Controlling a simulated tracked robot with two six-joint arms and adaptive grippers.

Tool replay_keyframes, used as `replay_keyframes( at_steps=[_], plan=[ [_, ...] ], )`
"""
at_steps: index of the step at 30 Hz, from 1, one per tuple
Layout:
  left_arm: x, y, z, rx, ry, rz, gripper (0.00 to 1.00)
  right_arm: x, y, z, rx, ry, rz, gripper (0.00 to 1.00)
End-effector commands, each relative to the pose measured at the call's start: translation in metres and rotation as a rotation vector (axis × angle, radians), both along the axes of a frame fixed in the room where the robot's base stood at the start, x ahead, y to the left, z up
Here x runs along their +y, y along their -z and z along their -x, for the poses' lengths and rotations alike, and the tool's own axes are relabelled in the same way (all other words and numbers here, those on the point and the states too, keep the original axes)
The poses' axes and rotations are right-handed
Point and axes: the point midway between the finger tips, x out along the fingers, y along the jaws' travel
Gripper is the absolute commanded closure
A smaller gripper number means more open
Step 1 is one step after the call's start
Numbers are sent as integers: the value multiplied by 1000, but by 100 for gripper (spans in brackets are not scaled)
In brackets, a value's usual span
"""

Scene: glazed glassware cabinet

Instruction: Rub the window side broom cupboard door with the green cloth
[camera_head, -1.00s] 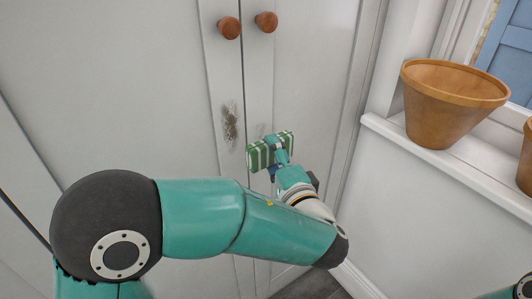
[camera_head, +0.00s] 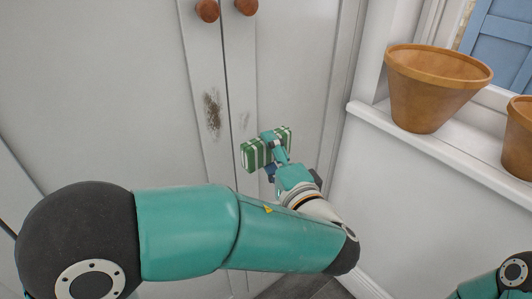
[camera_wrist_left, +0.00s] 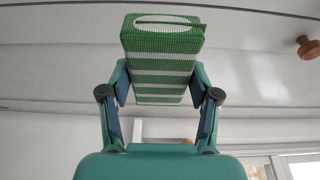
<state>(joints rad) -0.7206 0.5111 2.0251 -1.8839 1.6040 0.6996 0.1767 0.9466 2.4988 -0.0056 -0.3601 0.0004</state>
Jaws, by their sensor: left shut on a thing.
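My left gripper (camera_head: 273,147) is shut on the green cloth (camera_head: 253,157), a white-striped pad. In the left wrist view the cloth (camera_wrist_left: 160,65) sits between both fingers (camera_wrist_left: 159,95). My right gripper is out of view.
The left door (camera_head: 110,90) has its own knob (camera_head: 207,10) and a darker brown smudge (camera_head: 212,112). A terracotta pot (camera_head: 430,95) and a second pot (camera_head: 518,140) stand on the windowsill (camera_head: 375,118) at right. My right arm shows at the lower right corner.

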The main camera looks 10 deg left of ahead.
Motion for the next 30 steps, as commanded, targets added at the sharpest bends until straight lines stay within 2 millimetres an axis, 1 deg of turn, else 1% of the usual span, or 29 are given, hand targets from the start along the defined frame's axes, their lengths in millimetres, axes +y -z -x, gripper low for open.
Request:
replay_keyframes(
  at_steps=[17, 23, 30],
  plan=[
    [3, 0, -2, 0, -2, 0, 66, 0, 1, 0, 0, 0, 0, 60],
    [14, 1, -10, -1, -3, 1, 66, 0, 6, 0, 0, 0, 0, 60],
    [34, 1, -25, -1, -3, 1, 66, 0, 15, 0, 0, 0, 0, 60]
  ],
)
